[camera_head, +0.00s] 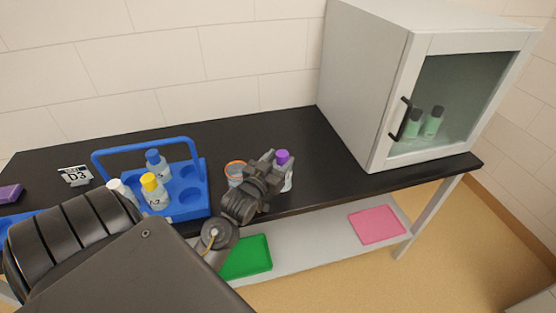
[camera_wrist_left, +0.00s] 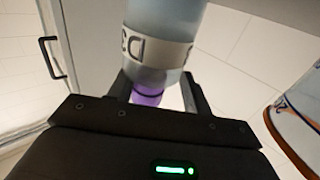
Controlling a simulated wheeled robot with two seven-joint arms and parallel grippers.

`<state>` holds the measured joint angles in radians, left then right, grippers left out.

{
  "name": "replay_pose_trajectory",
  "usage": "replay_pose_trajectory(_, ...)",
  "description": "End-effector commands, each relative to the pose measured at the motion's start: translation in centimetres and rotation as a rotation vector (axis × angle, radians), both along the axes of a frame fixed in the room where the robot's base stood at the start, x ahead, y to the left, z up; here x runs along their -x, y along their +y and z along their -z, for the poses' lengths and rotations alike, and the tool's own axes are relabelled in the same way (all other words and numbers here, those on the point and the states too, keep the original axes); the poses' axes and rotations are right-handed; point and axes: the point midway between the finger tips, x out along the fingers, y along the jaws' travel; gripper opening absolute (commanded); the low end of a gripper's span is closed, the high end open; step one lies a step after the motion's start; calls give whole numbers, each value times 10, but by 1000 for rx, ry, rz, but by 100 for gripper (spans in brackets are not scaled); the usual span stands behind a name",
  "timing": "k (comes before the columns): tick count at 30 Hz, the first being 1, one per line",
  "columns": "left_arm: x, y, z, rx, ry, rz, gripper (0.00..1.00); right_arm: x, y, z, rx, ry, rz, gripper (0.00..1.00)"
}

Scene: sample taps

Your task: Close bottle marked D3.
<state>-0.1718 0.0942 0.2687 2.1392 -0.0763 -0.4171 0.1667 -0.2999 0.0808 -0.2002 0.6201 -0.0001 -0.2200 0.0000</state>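The bottle marked D3 (camera_head: 288,181) stands near the front edge of the dark table, with a purple cap (camera_head: 282,156) on top. In the left wrist view the bottle (camera_wrist_left: 160,55) appears upside down, its D3 label clear and its purple cap (camera_wrist_left: 147,96) towards my palm. My left gripper (camera_head: 272,168) is at the bottle's top, fingers on either side of the cap. A gap shows between the cap and one finger, so it looks open. I cannot tell how tightly the cap sits. My right gripper is out of view. A card reading D3 (camera_head: 76,175) lies at the left.
An orange-rimmed jar (camera_head: 234,169) stands close beside my left gripper. A blue carrier (camera_head: 199,180) holds several bottles, one marked A2 (camera_head: 153,192). A glass-doored cabinet (camera_head: 365,90) stands at right. Green (camera_head: 248,257) and pink (camera_head: 377,225) trays lie on the lower shelf.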

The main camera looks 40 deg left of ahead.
Motion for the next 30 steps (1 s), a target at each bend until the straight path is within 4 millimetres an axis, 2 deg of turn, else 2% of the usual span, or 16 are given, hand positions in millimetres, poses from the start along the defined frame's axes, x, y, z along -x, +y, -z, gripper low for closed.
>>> replay_pose_trajectory(5, 0, 0, -5, 0, -2, 0, 49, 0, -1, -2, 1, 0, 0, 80)
replay_pose_trajectory(7, 6, -1, -3, 0, -1, 0, 49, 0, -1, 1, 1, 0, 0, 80)
replay_pose_trajectory(21, 94, -17, -1, -1, 2, 0, 49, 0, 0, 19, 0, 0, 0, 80)
replay_pose_trajectory(25, 109, -20, -2, -1, 1, 0, 49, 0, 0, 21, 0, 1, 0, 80)
replay_pose_trajectory(30, 117, -21, -4, 0, -1, 0, 49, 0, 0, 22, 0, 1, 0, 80)
